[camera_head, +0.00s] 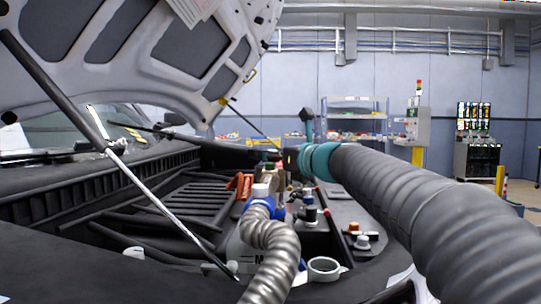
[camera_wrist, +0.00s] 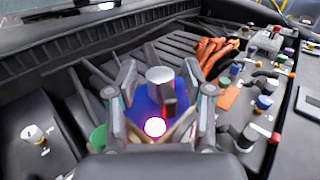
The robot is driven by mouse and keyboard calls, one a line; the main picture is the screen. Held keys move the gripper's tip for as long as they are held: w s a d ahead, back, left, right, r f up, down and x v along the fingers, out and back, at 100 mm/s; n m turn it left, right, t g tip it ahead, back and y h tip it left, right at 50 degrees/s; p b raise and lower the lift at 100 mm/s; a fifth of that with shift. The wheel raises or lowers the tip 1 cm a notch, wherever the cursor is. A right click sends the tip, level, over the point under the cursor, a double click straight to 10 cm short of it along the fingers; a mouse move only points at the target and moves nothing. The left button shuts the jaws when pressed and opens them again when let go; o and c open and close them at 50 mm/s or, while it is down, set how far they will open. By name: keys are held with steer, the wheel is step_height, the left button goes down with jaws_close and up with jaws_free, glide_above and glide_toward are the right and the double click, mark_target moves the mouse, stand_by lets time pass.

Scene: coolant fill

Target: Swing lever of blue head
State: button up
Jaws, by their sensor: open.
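The blue head (camera_head: 262,204) sits in the car's engine bay, at the upper end of a ribbed metal hose (camera_head: 272,246). A pale cap (camera_head: 260,190) stands on top of it. In the wrist view the blue head (camera_wrist: 146,104) lies between the fingers of my gripper (camera_wrist: 160,88), which is open with a finger on each side. A grey cylinder (camera_wrist: 159,75) stands up from the head; I cannot tell if this is its lever. A bright round spot (camera_wrist: 155,127) shows on its near side. Whether the fingers touch the head is unclear.
The raised hood (camera_head: 150,50) and its prop rod (camera_head: 150,185) are at the left. Orange connectors (camera_wrist: 210,52), several small caps and a reservoir neck (camera_head: 324,268) surround the head. A white cap (camera_wrist: 32,133) is at the left. Shelves and a wall stand behind.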

steer(key=v, duration=1.2)
